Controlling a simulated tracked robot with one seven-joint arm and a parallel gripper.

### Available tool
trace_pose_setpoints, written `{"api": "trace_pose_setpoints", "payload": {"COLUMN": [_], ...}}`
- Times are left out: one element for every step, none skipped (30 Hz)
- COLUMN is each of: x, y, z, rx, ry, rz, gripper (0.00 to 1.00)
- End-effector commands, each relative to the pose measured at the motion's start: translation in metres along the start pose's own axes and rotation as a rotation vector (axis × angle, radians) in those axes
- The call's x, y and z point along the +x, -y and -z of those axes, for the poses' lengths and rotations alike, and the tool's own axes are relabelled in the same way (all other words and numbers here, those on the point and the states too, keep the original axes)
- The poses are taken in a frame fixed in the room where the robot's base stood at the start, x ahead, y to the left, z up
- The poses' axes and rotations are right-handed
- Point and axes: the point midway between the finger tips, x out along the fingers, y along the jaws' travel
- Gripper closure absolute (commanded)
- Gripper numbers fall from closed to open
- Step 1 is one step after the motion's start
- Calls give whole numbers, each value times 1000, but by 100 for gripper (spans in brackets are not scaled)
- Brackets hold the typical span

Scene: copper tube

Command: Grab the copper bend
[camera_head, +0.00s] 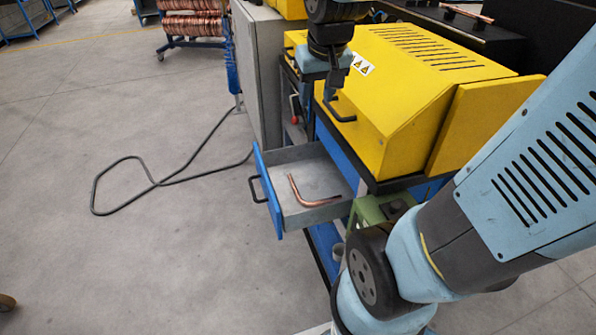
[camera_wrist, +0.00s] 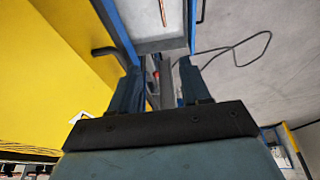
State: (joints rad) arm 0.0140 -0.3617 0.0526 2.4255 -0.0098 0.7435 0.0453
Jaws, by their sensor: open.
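The copper bend (camera_head: 297,192) is a thin bent copper tube lying in the open drawer (camera_head: 266,192) of the yellow machine. In the wrist view, part of the copper bend (camera_wrist: 163,12) shows at the top edge, inside the grey drawer (camera_wrist: 160,46); the rest of it is out of frame. My gripper (camera_head: 331,92) is above and behind the drawer, in front of the yellow cover, apart from the bend. The wrist view shows my gripper (camera_wrist: 160,66) with its two fingers spread and nothing between them.
The yellow machine cover (camera_head: 400,85) with a black handle (camera_head: 341,114) stands close to my gripper. The drawer has a black handle (camera_head: 257,190) on its blue front. A black cable (camera_head: 150,185) lies on the floor. Copper coils (camera_head: 193,25) stand at the back. Floor to the left is mostly free.

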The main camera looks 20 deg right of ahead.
Motion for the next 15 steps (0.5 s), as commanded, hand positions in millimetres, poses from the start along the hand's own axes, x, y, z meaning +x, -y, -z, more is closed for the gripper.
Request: {"api": "trace_pose_setpoints", "payload": {"x": [11,17,25,32,38,46,52,59,68,75,81,90,98,104,114], "y": [0,0,0,0,0,0,0,0,0,0,-1,-1,-1,-1,-1], "z": [5,8,12,15,18,22,24,27,30,32,34,36,38,40,42], "rx": [0,0,-1,-1,-1,-1,-2,-2,-2,-2,-2,-3,-3,-3,-2], "ry": [19,27,36,45,53,63,70,78,89,96,104,115,123,130,140], "rz": [0,-1,-1,-1,-2,-2,-2,-2,-3,-3,-3,-3,-3,-2,-2], "gripper": [53,53,53,53,53,53,53,53,53,53,53,53,53,53,53]}}
